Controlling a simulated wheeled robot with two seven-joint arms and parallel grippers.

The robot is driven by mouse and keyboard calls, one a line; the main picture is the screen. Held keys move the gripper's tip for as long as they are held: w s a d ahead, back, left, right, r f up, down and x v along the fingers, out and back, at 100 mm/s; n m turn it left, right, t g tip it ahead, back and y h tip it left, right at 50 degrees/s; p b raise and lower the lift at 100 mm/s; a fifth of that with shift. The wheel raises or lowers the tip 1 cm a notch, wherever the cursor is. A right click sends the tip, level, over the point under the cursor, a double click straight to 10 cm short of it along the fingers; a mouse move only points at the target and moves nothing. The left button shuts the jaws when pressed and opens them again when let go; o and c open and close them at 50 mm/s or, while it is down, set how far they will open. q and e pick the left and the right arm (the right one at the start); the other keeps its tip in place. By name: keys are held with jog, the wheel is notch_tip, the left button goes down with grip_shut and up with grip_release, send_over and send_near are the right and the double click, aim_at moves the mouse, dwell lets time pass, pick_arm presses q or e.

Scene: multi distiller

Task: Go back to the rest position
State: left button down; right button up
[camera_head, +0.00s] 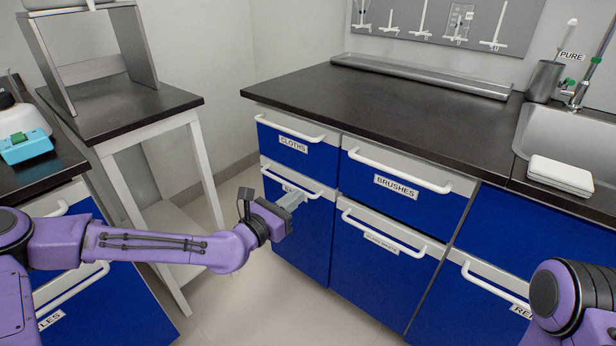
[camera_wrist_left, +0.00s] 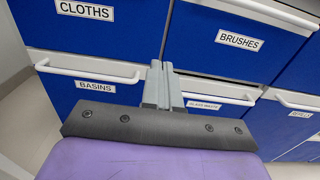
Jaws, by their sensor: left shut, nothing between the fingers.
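My left gripper (camera_head: 291,199) is at the end of my purple left arm, which reaches in from the left in the head view. It is in front of the lower left drawer of the blue cabinet. In the left wrist view its grey fingers (camera_wrist_left: 162,84) are together, with nothing between them. Behind them are the basins drawer (camera_wrist_left: 96,90) and the glass waste drawer (camera_wrist_left: 205,105). Part of my right arm shows at the lower right of the head view, but its gripper is out of the picture.
Blue drawers labelled cloths (camera_head: 293,145) and brushes (camera_head: 396,187) are shut under a black worktop (camera_head: 400,110). A sink (camera_head: 575,135) with a white box (camera_head: 560,176) is at the right. A black-topped side table (camera_head: 130,105) stands at the left. The floor between is clear.

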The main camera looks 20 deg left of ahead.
pick_arm(q)
jog(key=s+f+m+g+y, duration=0.2)
jog(key=s+f+m, duration=0.3)
jog(key=f, duration=0.3)
jog(key=s+d+f+m+g+y, duration=0.1)
jog(key=s+f+m+g, duration=0.3)
jog(key=f, duration=0.3)
jog(key=s+f+m+g+y, duration=0.1)
jog(key=s+f+m+y, duration=0.1)
jog(key=s+f+m, duration=0.45)
jog(key=s+a+f+m+g+y, duration=0.2)
jog(key=s+a+f+m+g, duration=0.15)
jog(key=s+f, duration=0.5)
jog(key=s+a+f+m+g+y, duration=0.3)
jog(key=s+a+m+y, duration=0.15)
jog(key=s+a, duration=0.65)
notch_tip(320, 180, up, 20)
jog(key=s+d+p, duration=0.1)
jog(key=p, duration=1.9)
jog(key=shift+s+r+m+h, duration=0.25)
jog(key=shift+m+h, duration=0.1)
jog(key=shift+m, duration=0.1)
jog(key=shift+w, duration=0.1)
